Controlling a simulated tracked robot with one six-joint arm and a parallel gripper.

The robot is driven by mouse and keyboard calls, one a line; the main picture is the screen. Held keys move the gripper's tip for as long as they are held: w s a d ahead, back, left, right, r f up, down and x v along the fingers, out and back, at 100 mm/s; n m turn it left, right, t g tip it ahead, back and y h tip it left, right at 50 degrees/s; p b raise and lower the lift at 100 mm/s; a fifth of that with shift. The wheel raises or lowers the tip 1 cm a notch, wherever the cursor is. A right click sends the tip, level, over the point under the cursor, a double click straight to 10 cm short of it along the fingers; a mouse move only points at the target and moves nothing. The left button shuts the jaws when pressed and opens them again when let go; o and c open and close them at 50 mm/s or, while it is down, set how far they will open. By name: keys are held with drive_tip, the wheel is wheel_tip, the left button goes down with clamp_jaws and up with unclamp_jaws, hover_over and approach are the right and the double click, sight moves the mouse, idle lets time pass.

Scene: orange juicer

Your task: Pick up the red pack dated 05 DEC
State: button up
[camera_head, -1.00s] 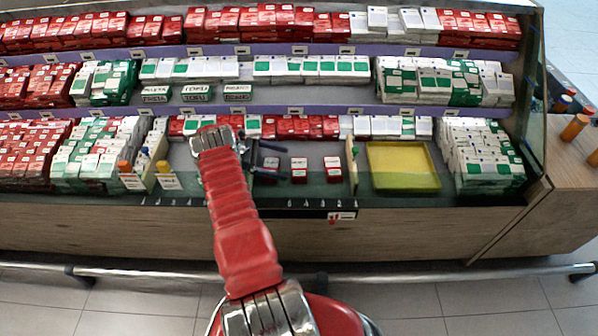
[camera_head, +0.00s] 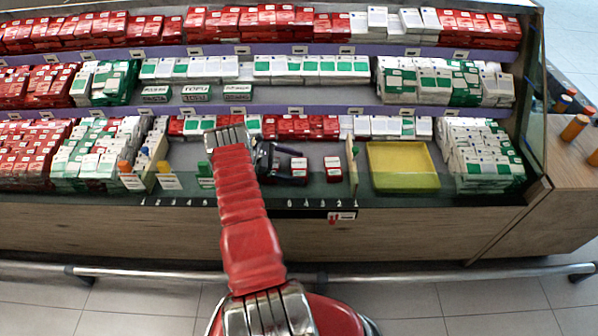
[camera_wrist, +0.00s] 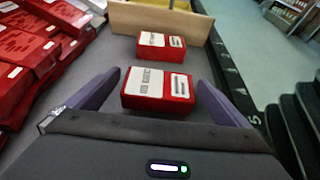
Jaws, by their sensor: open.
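Two small red packs with white labels lie on the shelf floor. The nearer pack (camera_wrist: 158,88) is between the tips of my gripper (camera_wrist: 159,78) in the wrist view, with a gap on both sides. The farther pack (camera_wrist: 161,47) lies just beyond it. In the head view the packs show as a left one (camera_head: 299,164) beside my gripper (camera_head: 289,164) and a right one (camera_head: 332,163). My gripper is open and empty. The print on the packs is too small to read, so I cannot tell which is dated 05 DEC.
A wooden divider (camera_wrist: 160,20) stands behind the farther pack. A yellow tray (camera_head: 403,185) lies right of it. Stacked red packs (camera_wrist: 28,60) are close on the left in the wrist view. The dark numbered front edge (camera_wrist: 233,80) runs along the right.

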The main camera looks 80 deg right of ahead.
sight(296, 167)
drive_tip(key=shift+s, duration=0.1)
drive_tip(key=shift+c, duration=0.3)
drive_tip(key=c, duration=1)
drive_tip(key=shift+r, duration=5)
